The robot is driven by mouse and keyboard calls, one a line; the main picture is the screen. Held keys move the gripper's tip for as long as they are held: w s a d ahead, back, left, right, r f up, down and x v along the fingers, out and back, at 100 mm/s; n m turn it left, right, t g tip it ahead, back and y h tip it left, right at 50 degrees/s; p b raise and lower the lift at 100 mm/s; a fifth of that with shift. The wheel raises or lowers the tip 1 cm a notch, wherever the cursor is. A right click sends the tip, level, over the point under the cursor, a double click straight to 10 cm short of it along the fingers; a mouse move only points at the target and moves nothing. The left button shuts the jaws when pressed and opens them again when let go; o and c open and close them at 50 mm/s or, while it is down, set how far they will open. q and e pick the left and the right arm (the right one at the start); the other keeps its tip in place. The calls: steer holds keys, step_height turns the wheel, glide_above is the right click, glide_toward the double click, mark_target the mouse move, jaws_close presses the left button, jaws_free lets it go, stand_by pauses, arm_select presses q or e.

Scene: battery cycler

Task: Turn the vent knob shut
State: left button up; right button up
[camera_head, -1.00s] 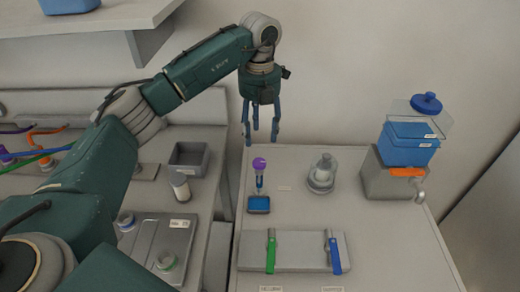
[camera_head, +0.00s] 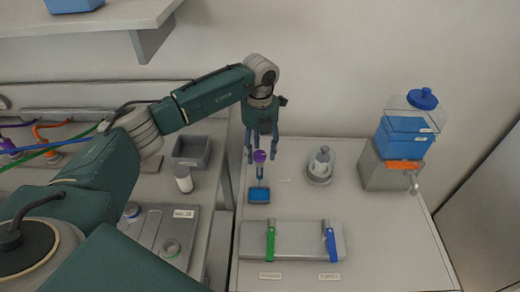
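A small purple knob (camera_head: 260,157) stands on a thin stem above a blue block (camera_head: 259,195) on the right-hand bench. My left gripper (camera_head: 262,154) points down from above with its fingers apart, and the purple knob shows between them. I cannot tell whether any finger touches it. A green handle (camera_head: 270,243) and a blue handle (camera_head: 331,243) sit on a grey manifold (camera_head: 300,240) near the front, with labels below too small to read. None of these is legibly marked as the vent knob. My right gripper is not in view.
A grey fitting with a round top (camera_head: 320,167) stands right of the knob. A blue-topped unit (camera_head: 402,138) with an orange band is at the back right. A grey bin (camera_head: 191,151) and white-capped bottle (camera_head: 183,179) are on the left bench. The right bench's front right is clear.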

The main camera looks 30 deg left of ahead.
arm_select(q)
steer(key=c, duration=0.8)
steer(key=shift+r, duration=0.1)
steer(key=shift+c, duration=0.5)
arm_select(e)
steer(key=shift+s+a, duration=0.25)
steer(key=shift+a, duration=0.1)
